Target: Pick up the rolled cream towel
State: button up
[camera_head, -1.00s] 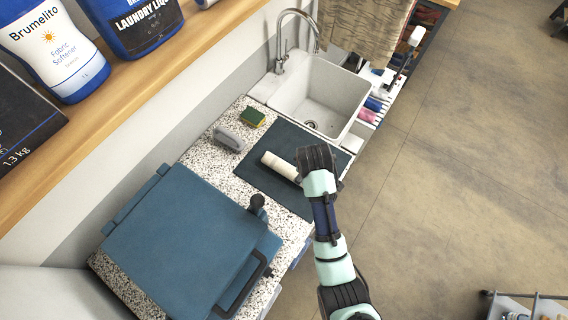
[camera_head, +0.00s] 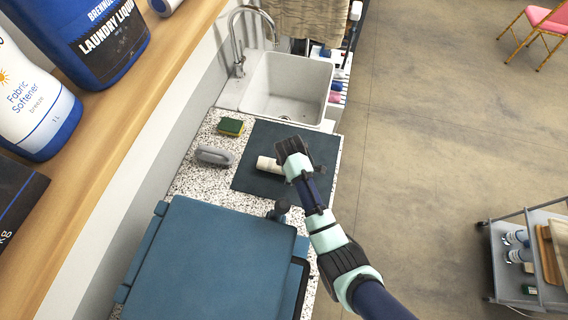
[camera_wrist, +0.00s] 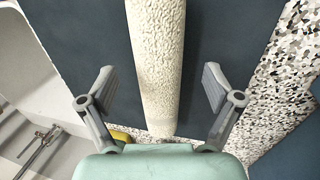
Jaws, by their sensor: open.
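The rolled cream towel (camera_head: 267,164) lies on a dark blue-grey mat (camera_head: 248,180) on the speckled counter. In the head view my gripper (camera_head: 284,152) is over its right end and hides part of it. In the wrist view the towel (camera_wrist: 157,60) runs from the top edge down between the two fingers, and its near end is close to the palm. My gripper (camera_wrist: 158,90) is open, with one finger on each side of the towel and a visible gap on both sides.
A white sink (camera_head: 287,85) with a tap (camera_head: 238,45) lies beyond the mat. A green and yellow sponge (camera_head: 230,126) and a grey-handled brush (camera_head: 213,156) sit left of it. A large blue case-like object (camera_head: 212,262) fills the near counter. A shelf with bottles (camera_head: 100,40) overhangs at left.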

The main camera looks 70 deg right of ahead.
jog(key=x, duration=0.3)
jog(key=c, duration=1.3)
jog(key=d+v, duration=0.1)
jog(key=v, duration=0.5)
jog(key=d+p+v, duration=0.1)
jog(key=d+v, duration=0.1)
jog(key=v, duration=0.5)
jog(key=d+r+p+v, duration=0.1)
jog(key=v, duration=0.5)
jog(key=shift+w+d+r, duration=0.1)
jog(key=shift+w+r, duration=0.15)
jog(key=shift+w, duration=0.15)
